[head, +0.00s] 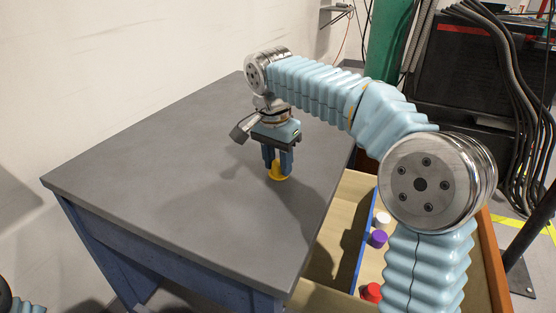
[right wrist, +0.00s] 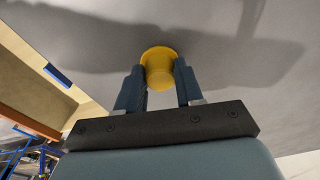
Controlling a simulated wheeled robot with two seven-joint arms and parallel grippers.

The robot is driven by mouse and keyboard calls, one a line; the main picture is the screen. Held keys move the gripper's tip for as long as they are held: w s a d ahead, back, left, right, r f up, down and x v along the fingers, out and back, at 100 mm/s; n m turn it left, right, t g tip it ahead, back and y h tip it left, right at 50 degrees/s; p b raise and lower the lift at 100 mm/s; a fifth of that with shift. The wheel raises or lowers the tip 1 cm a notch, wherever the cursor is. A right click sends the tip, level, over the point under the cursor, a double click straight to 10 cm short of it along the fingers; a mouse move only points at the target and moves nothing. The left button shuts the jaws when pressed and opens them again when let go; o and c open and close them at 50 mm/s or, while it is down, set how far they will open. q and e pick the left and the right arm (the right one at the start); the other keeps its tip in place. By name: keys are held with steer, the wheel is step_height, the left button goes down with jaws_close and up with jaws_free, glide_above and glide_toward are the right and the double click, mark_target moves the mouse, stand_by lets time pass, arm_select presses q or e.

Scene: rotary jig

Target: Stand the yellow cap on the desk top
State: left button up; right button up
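The yellow cap (head: 278,172) is at the desk top (head: 180,150), near its right edge, with its wide rim toward the desk. It looks upright, and its rim appears to touch or nearly touch the surface. My right gripper (head: 278,165) points down from above, its fingers on either side of the cap. In the right wrist view the cap (right wrist: 159,70) sits between the fingertips (right wrist: 160,82), which seem to press on its sides. My left gripper is out of view.
Right of the desk is an open wooden drawer or tray (head: 345,205) with a blue divider. It holds a white cap (head: 382,218), a purple cap (head: 378,238) and a red cap (head: 371,291). The rest of the desk top is clear. A wall stands behind it.

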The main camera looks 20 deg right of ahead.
mark_target(275, 176)
steer(key=o, duration=0.4)
steer(key=r+p, duration=0.1)
steer(key=r, duration=0.3)
steer(key=r+p, duration=0.1)
steer(key=r, duration=0.3)
steer(key=a+r+p, duration=0.1)
steer(key=r, duration=0.3)
steer(key=shift+s+a+r, duration=0.1)
steer(key=shift+s+r, duration=0.05)
steer(key=shift+s, duration=0.2)
